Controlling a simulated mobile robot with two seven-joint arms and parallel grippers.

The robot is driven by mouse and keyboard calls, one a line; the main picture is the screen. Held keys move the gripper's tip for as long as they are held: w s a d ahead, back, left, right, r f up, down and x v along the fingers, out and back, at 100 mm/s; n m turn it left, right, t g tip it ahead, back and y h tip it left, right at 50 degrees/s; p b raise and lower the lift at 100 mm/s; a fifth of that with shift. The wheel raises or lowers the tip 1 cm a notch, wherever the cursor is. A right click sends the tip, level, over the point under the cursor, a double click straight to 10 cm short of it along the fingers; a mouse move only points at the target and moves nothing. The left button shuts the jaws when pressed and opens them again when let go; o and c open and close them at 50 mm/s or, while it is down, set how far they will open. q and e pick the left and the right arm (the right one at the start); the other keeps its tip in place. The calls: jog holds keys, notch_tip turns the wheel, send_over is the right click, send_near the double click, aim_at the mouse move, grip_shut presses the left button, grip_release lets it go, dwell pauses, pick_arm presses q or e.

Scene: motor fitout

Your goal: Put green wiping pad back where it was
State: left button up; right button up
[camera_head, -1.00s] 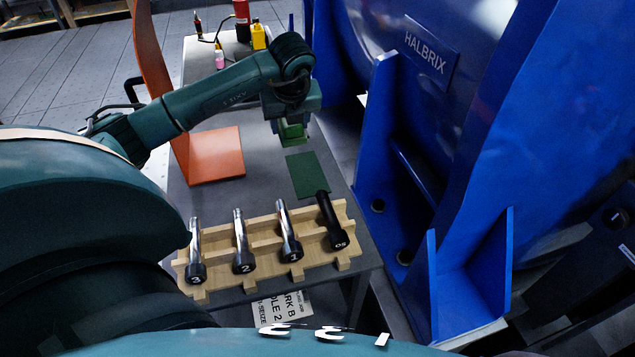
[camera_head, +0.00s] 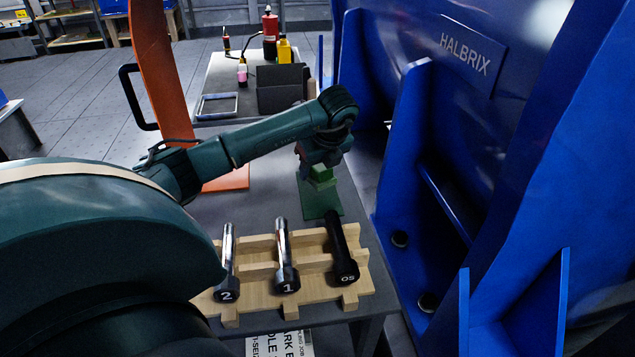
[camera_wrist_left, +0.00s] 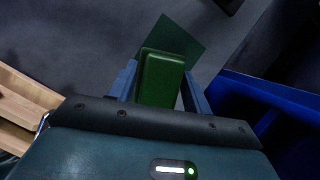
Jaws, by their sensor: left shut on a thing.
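The green wiping pad (camera_head: 321,174) is a small green block held between the fingers of my left gripper (camera_head: 320,168). In the left wrist view the pad (camera_wrist_left: 162,78) sits between the two blue-grey fingers (camera_wrist_left: 158,84). A flat dark green mat (camera_head: 322,200) lies on the grey table below it; the mat also shows beyond the pad in the left wrist view (camera_wrist_left: 183,36). The pad appears close above the mat; whether it touches cannot be told. My right gripper is not in view.
A wooden rack (camera_head: 262,292) with dark-ended metal tools stands at the table's near end. An orange bracket (camera_head: 160,75) stands to the left. A large blue machine (camera_head: 500,130) rises on the right. Bottles and a dark box (camera_head: 281,88) are farther back.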

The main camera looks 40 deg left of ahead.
aim_at(317, 179)
pick_arm(q)
notch_tip(317, 179, down, 4)
jog(key=shift+f+b, duration=0.1)
jog(key=shift+b, duration=0.3)
jog(key=o, duration=1.3)
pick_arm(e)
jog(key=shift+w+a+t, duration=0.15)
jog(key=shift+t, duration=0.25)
pick_arm(q)
jog(key=p+v, duration=0.3)
jog(key=v, duration=0.9)
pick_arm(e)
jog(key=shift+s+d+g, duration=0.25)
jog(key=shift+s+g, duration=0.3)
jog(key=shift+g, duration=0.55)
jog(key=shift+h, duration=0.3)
